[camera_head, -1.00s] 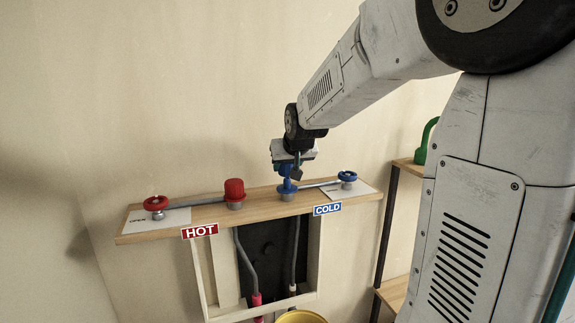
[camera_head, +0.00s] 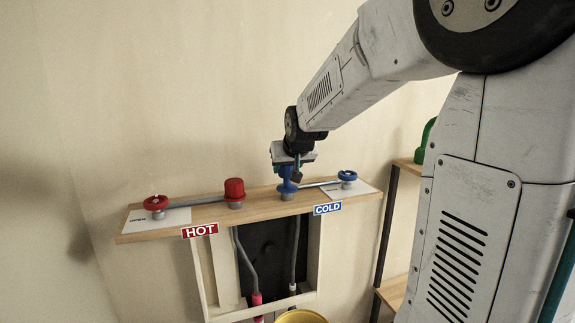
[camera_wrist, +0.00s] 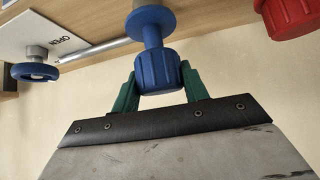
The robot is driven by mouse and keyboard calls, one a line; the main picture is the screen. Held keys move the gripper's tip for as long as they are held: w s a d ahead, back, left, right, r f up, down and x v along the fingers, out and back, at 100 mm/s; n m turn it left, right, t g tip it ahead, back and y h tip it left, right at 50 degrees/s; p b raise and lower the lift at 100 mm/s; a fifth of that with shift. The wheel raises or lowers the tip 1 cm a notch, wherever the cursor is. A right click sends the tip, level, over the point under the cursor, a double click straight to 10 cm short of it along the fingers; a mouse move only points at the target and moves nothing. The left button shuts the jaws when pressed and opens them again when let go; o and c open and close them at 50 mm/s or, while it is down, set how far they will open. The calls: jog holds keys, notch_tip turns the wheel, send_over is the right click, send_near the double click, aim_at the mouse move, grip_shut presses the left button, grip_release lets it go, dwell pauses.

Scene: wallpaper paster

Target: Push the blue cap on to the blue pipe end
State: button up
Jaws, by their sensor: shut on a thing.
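The blue cap (camera_wrist: 160,72) is a ribbed knob between the two green fingers of my gripper (camera_wrist: 158,80) in the wrist view. My gripper, also in the head view (camera_head: 290,165), is shut on the cap. The blue pipe end (camera_wrist: 151,20) has a wide flange and a narrower stem. The cap is in line with the stem and appears to meet it. Some stem still shows between cap and flange. How deep the cap sits is hidden. In the head view the pipe end (camera_head: 287,188) stands on the shelf below my gripper.
The wooden shelf (camera_head: 262,202) carries a red cap fitting (camera_head: 234,188), a red valve wheel (camera_head: 156,202) and a blue valve wheel (camera_head: 347,176). HOT and COLD signs hang on its front edge. A side rack with a green object (camera_head: 425,142) stands to the right.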

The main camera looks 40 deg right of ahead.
aim_at(288, 177)
jog(key=shift+f, duration=1.75)
jog(key=o, duration=1.1)
jog(key=shift+c, duration=0.2)
jog(key=v, duration=0.7)
jog(key=shift+s+a+r, duration=0.1)
jog(key=shift+s+r, duration=0.15)
jog(key=shift+s, duration=0.05)
jog(key=s+a+f+n+g+y, duration=0.1)
jog(key=s+a+f+g, duration=0.1)
jog(key=s+a, duration=0.3)
jog(key=s+a+f+n+g+y, duration=0.1)
jog(key=s+a, duration=0.5)
jog(key=s, duration=0.8)
jog(key=s+a+f+n+g+y, duration=0.1)
jog(key=s+a+f+n+g, duration=0.1)
jog(key=s+a, duration=0.4)
jog(key=s+f+g, duration=0.1)
jog(key=s+g, duration=0.1)
jog(key=s, duration=0.2)
jog(key=shift+s+f, duration=0.2)
jog(key=shift+f, duration=0.05)
